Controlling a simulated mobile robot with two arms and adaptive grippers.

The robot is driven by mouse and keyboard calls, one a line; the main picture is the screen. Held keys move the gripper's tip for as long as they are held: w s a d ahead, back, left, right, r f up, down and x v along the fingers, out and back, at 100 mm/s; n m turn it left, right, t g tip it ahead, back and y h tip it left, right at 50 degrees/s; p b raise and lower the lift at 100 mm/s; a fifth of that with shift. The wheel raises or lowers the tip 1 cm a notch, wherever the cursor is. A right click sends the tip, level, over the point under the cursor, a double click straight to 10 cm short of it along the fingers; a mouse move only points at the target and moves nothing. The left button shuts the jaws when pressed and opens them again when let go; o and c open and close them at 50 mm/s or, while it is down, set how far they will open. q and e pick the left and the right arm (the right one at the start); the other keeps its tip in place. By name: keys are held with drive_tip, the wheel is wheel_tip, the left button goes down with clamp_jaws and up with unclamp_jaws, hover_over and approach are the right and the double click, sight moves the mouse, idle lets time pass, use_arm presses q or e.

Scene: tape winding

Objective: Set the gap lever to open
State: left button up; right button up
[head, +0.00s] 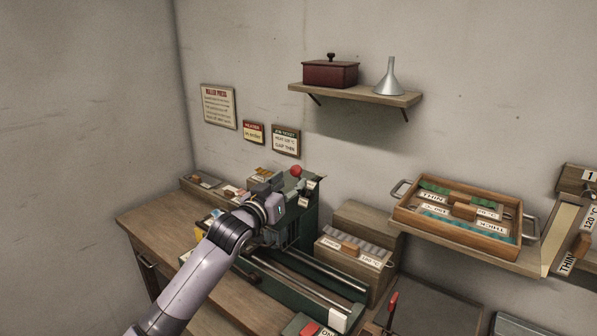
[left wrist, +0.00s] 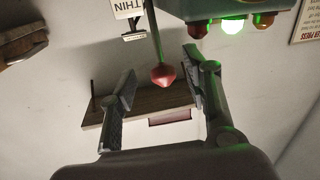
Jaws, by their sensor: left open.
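A lever with a red knob (head: 296,171) stands at the top of the green press (head: 308,210), with small white labels beside it. In the left wrist view the red knob (left wrist: 163,76) hangs on a grey rod between my fingers, with room on both sides. A label reading THIN (left wrist: 129,8) is near the rod. My left gripper (left wrist: 160,85) is open and empty around the knob, without visible contact. In the head view my left gripper (head: 263,184) is beside the press top, left of the knob, partly hidden by my wrist. My right gripper is not in view.
Indicator lamps (left wrist: 232,26), the middle one lit green, sit close to my fingers. A wall shelf (head: 360,93) holds a red box and a funnel. A wooden tray (head: 455,246) of labelled pieces is at right. Metal rails (head: 310,274) run in front of the press.

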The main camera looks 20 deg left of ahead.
sight(299, 175)
use_arm(q)
drive_tip(key=shift+w+d+p, duration=0.15)
drive_tip(key=shift+w, duration=0.8)
drive_tip(key=shift+w+d+p, duration=0.2)
drive_tip(key=shift+w, duration=0.7)
drive_tip(key=shift+w+d+p, duration=0.15)
drive_tip(key=shift+w, duration=0.8)
drive_tip(key=shift+c, duration=0.5)
clamp_jaws()
